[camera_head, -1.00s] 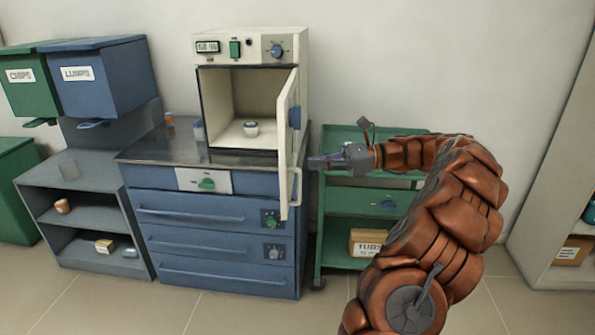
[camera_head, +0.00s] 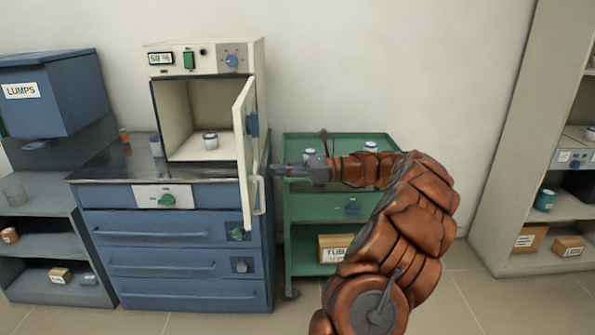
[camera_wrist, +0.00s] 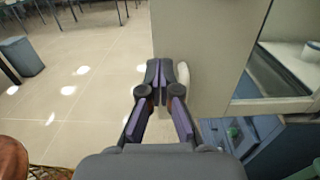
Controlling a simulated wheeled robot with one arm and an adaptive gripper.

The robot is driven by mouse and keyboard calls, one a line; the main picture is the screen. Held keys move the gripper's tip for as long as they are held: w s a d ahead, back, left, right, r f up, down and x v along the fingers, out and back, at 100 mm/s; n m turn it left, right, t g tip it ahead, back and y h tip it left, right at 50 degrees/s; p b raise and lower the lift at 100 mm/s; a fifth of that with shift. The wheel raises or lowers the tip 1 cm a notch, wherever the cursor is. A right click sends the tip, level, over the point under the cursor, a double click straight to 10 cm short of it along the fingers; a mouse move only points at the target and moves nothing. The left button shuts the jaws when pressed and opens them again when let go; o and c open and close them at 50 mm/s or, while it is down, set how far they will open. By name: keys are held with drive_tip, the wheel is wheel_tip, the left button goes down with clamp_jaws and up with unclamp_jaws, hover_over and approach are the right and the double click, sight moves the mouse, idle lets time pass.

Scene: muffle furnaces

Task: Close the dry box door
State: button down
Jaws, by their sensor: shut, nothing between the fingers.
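The dry box (camera_head: 208,60) is a cream cabinet with a display and knob on top, standing on the blue drawer unit's dark top. Its door (camera_head: 244,150) is hinged at the right and stands open toward the front. A small white-and-blue jar (camera_head: 210,140) stands inside. My gripper (camera_head: 278,170) is shut and empty, beside the outer face of the door. In the wrist view the closed fingertips (camera_wrist: 167,66) are close to the door panel (camera_wrist: 205,60), near its pale handle (camera_wrist: 184,76). I cannot tell whether they touch it.
A green cart (camera_head: 300,205) stands right of the drawer unit, behind my arm, with jars on top and a labelled box below. Blue bin (camera_head: 60,95) and grey shelves (camera_head: 35,215) are at left. A tall shelf (camera_head: 510,150) is at right. Floor in front is clear.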

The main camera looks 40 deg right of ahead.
sight(247, 171)
drive_tip(key=x, duration=0.5)
drive_tip(key=shift+w+a, duration=0.2)
drive_tip(key=shift+a, duration=0.05)
